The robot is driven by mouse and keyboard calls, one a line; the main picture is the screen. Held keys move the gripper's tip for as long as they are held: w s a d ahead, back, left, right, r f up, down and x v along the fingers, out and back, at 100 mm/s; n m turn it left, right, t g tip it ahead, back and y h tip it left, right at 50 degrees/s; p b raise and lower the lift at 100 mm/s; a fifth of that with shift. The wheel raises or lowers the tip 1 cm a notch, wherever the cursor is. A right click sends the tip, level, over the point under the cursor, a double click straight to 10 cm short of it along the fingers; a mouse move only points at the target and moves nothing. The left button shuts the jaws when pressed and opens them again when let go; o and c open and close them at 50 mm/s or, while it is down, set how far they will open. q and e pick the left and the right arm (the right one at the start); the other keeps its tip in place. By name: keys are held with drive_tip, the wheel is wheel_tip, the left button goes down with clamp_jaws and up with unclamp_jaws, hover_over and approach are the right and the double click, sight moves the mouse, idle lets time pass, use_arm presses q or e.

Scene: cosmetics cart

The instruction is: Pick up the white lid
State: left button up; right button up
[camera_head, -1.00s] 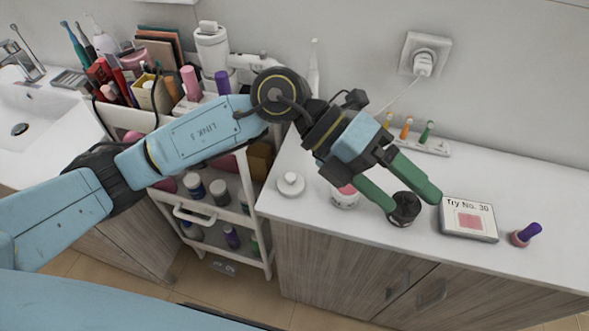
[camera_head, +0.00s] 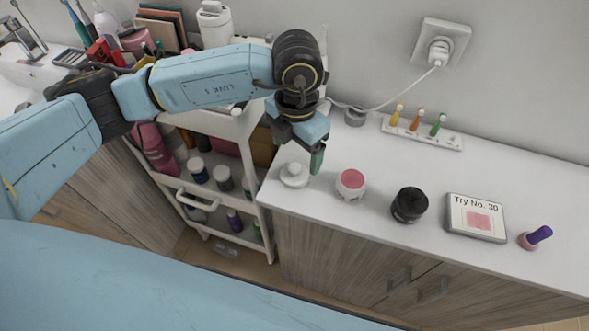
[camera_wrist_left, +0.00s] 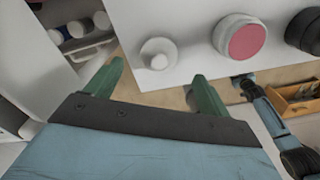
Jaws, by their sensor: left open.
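The white lid (camera_head: 294,176), a round disc with a raised knob, lies on the white counter near its left edge. It also shows in the left wrist view (camera_wrist_left: 158,55), beyond and between the fingertips. My left gripper (camera_head: 297,150) points down just behind and above the lid. It is open and empty, with its green fingers apart in the left wrist view (camera_wrist_left: 159,72); they look clear of the lid. In the head view one finger is mostly hidden. A blue-and-black arm, seemingly my right one, shows at the right of the wrist view; its jaw state is unclear.
Right of the lid stand an open pink jar (camera_head: 350,184), a black jar (camera_head: 410,204), a Try No. 30 card (camera_head: 475,217) and a purple-capped bottle (camera_head: 535,238). A loaded cart (camera_head: 205,130) is left of the counter. A charger cable (camera_head: 395,97) lies behind.

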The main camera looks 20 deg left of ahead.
sight(294, 166)
use_arm(q)
drive_tip(key=f, duration=0.5)
drive_tip(key=shift+s+a+f, duration=0.15)
drive_tip(key=shift+s+f, duration=0.05)
drive_tip(key=shift+f, duration=0.2)
drive_tip(key=c, duration=1.1)
drive_tip(key=shift+r, duration=0.1)
